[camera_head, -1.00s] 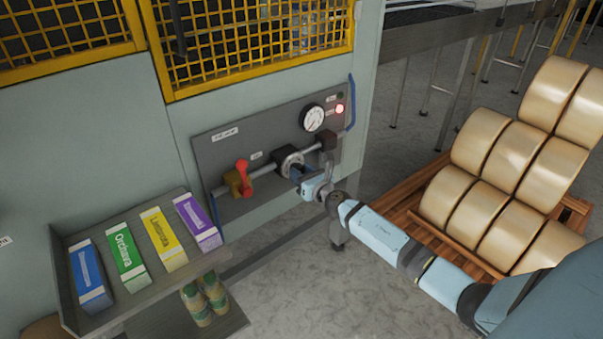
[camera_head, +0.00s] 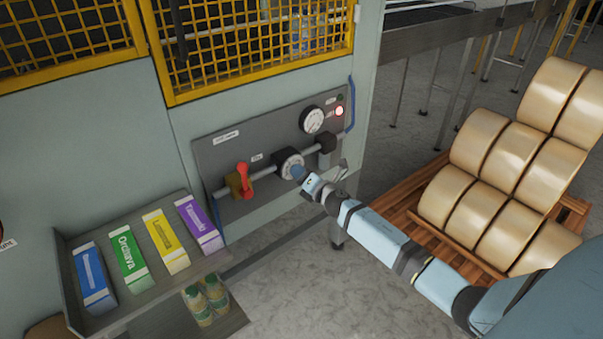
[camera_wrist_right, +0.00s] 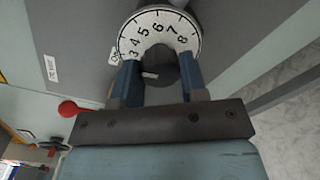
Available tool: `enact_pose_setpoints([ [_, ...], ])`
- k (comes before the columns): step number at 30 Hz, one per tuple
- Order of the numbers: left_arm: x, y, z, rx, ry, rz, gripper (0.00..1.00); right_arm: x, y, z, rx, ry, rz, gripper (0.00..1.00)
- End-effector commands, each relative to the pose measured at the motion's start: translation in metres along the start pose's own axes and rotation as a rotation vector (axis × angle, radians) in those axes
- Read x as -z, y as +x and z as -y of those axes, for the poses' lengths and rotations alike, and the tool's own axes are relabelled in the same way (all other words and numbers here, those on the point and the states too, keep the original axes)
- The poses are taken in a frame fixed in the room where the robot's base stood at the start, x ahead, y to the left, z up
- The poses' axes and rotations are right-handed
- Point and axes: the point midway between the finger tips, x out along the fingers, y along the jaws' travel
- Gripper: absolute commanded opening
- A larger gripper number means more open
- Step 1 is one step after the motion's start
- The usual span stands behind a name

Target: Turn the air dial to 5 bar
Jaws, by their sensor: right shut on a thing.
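The air dial (camera_head: 287,161) is a round white-faced regulator on the pipe of the grey wall panel. In the right wrist view its scale (camera_wrist_right: 158,28) shows numbers from 3 to 8 around a dark knob (camera_wrist_right: 163,70). A pale mark shows on the knob; which number it points to I cannot tell. My right gripper (camera_head: 299,175) is at the dial, its two blue fingers (camera_wrist_right: 158,80) on either side of the knob and shut on it. The white pressure gauge (camera_head: 313,119) is above right; its reading is too small to tell. My left gripper is not in view.
A red lever valve (camera_head: 243,180) is left of the dial. A lit red lamp (camera_head: 339,111) is beside the gauge. A tray (camera_head: 70,238) of coloured cartons sticks out at lower left. A pallet (camera_head: 425,205) of large tan rolls stands at right.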

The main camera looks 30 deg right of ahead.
Motion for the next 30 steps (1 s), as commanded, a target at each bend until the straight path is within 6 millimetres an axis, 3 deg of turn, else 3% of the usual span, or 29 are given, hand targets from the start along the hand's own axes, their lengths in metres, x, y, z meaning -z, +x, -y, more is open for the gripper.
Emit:
enact_pose_setpoints([
  [18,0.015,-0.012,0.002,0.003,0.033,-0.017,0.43,-0.001,0.000,0.000,0.003,0.540,-0.022,0.16],
  [30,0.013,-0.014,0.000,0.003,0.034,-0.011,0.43,0.000,0.000,0.000,0.003,0.706,-0.029,0.16],
])
